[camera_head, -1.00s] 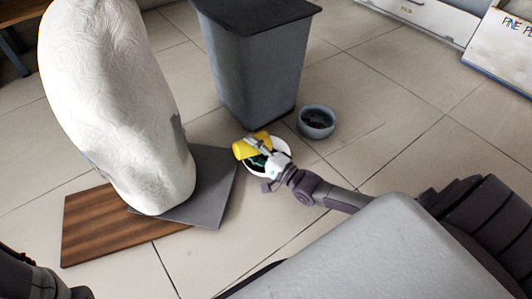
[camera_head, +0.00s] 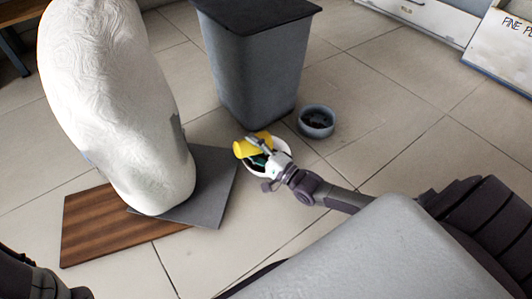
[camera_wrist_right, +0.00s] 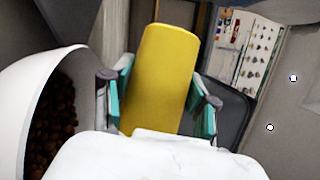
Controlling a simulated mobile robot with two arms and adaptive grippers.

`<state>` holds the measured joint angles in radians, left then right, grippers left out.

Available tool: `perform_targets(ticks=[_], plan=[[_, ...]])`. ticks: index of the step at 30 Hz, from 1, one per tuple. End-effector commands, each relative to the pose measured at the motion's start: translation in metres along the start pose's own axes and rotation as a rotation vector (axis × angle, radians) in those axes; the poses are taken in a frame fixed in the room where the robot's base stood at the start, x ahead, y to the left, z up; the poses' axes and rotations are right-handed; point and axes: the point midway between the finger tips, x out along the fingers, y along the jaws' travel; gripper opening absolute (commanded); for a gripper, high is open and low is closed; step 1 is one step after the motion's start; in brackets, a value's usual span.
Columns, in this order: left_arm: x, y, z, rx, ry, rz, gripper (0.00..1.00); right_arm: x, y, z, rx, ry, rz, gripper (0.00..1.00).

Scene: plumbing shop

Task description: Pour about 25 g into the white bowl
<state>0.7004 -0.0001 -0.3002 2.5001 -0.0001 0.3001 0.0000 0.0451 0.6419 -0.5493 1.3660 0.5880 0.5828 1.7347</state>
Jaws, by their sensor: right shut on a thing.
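My right gripper (camera_head: 258,151) is shut on a yellow cylindrical container (camera_head: 243,149). It holds the container tilted, lying nearly on its side, over or at the white bowl (camera_head: 284,144). The bowl stands on the tiled floor, and the gripper and container hide much of it. In the right wrist view the yellow container (camera_wrist_right: 162,70) is between the teal-padded fingers. The white bowl (camera_wrist_right: 25,85) is at the left there, with brown pellets (camera_wrist_right: 55,115) inside. The container's opening and contents cannot be made out. My left gripper is not in view; only part of that arm shows at lower left.
A grey bowl (camera_head: 316,123) with dark contents stands on the floor at the right. A tall grey bin (camera_head: 255,75) stands behind. A large white sack (camera_head: 115,110) stands at the left on a grey mat (camera_head: 215,190) and wooden board (camera_head: 110,225). Floor at right is clear.

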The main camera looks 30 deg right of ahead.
Motion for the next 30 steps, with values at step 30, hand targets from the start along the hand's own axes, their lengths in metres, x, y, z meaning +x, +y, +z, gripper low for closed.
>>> perform_targets(ticks=[30], plan=[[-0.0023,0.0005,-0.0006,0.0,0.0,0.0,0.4,-0.0004,-0.0029,-0.0017,0.044,0.004,-0.019,0.22]])
